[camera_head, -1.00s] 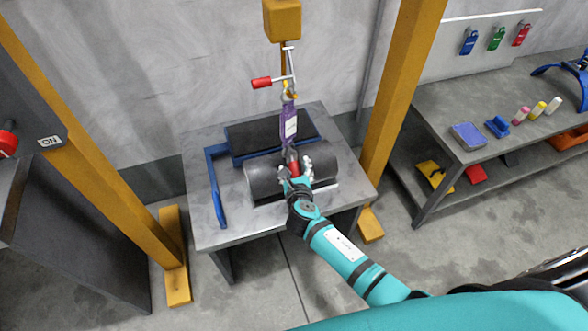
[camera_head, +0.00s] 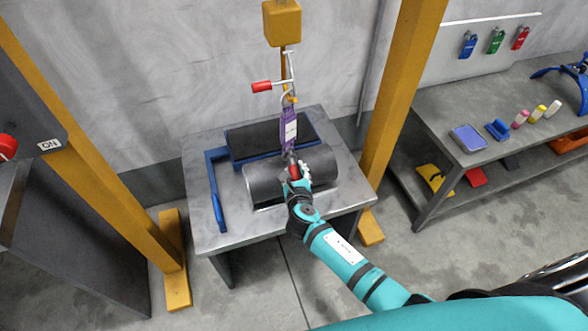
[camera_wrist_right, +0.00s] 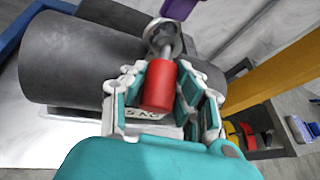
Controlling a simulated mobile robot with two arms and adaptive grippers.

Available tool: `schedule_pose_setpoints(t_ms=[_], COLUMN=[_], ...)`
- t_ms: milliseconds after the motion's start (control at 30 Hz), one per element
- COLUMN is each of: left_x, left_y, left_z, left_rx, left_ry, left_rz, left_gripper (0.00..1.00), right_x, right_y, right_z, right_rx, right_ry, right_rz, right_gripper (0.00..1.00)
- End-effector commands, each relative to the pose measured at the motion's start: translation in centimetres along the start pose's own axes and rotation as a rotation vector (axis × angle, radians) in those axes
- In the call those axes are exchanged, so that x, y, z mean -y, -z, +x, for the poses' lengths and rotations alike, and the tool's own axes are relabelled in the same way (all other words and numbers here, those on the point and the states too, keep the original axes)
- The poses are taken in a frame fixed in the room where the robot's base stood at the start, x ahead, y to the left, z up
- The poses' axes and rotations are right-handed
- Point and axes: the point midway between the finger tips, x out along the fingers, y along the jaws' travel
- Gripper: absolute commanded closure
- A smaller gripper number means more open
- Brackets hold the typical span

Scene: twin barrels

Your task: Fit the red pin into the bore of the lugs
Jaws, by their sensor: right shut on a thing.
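The red pin handle (camera_wrist_right: 160,86) lies between the white and teal fingers of my right gripper (camera_wrist_right: 168,88), which is shut on it. In the head view my right gripper (camera_head: 299,180) is at the middle of the dark drum's near side, with a little red handle (camera_head: 295,172) showing. The pin's grey shank (camera_wrist_right: 164,50) runs from the handle to a round grey metal eye or lug (camera_wrist_right: 163,36). I cannot tell whether the shank is inside a bore. A purple strap (camera_head: 289,130) hangs down to this spot. My left gripper is out of view.
Two dark drums, near (camera_head: 263,184) and far (camera_head: 252,138), lie on a grey table (camera_head: 220,240) with blue framing. A hoist block (camera_head: 282,20) hangs above, between yellow posts (camera_head: 385,120). A shelf bench (camera_head: 440,130) with small items stands at right.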

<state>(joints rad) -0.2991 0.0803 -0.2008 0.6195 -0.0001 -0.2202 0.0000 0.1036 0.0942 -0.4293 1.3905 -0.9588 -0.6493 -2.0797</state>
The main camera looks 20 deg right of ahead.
Motion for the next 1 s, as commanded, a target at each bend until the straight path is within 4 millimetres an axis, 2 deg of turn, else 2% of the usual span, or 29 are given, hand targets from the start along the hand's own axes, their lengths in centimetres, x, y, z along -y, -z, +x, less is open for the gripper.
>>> schedule_pose_setpoints(t_ms=[1000], left_x=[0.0], left_y=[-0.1], left_z=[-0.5], left_rx=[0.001], left_ry=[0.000], left_rz=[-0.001], left_gripper=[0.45], right_x=[0.0], right_y=[0.9], right_z=[-1.1], right_rx=[-0.002], right_ry=[0.000], right_rz=[-0.001], right_gripper=[1.00])
